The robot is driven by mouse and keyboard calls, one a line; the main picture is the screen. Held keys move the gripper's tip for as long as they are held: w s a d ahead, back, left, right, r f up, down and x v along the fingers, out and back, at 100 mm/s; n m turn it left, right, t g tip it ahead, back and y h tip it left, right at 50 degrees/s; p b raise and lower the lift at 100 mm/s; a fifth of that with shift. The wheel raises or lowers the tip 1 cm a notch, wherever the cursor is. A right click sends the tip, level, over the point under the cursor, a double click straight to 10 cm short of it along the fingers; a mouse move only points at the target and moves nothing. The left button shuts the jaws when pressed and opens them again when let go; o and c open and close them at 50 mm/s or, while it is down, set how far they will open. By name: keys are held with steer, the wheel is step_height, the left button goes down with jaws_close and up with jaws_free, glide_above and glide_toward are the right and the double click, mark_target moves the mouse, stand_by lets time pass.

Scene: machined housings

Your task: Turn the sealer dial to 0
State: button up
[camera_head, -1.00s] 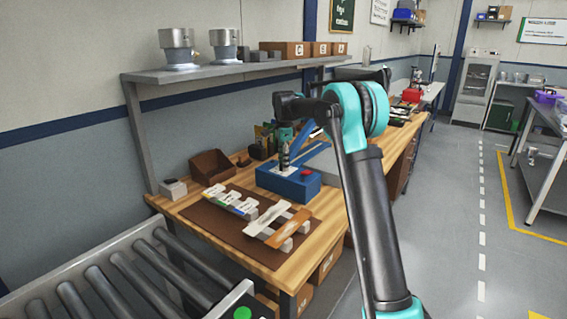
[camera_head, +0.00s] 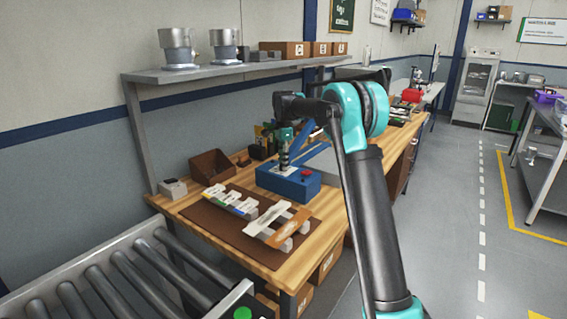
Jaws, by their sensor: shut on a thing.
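The sealer (camera_head: 290,183) is a blue box on the wooden bench, with a red knob or button (camera_head: 306,172) on its top right and a raised blue arm behind. My gripper (camera_head: 285,166) points down at the left part of the sealer's top, at a small dark part there. It is shut on what appears to be the sealer dial, which is mostly hidden by the fingers. The dial's marks and its setting are too small to read.
A brown mat (camera_head: 225,222) with pouches and cards on stands lies in front of the sealer. A brown bin (camera_head: 211,167) and a small white box (camera_head: 173,188) stand to the left. A roller conveyor (camera_head: 110,270) runs along the near left. A shelf (camera_head: 235,70) hangs above the bench.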

steer(key=n, duration=0.4)
steer(key=shift+n, duration=0.4)
steer(key=n, duration=0.9)
steer(key=shift+n, duration=0.4)
steer(key=n, duration=0.4)
steer(key=shift+n, duration=0.3)
steer(key=n, duration=0.4)
steer(key=shift+n, duration=0.3)
steer(key=n, duration=0.9)
steer(key=shift+n, duration=3)
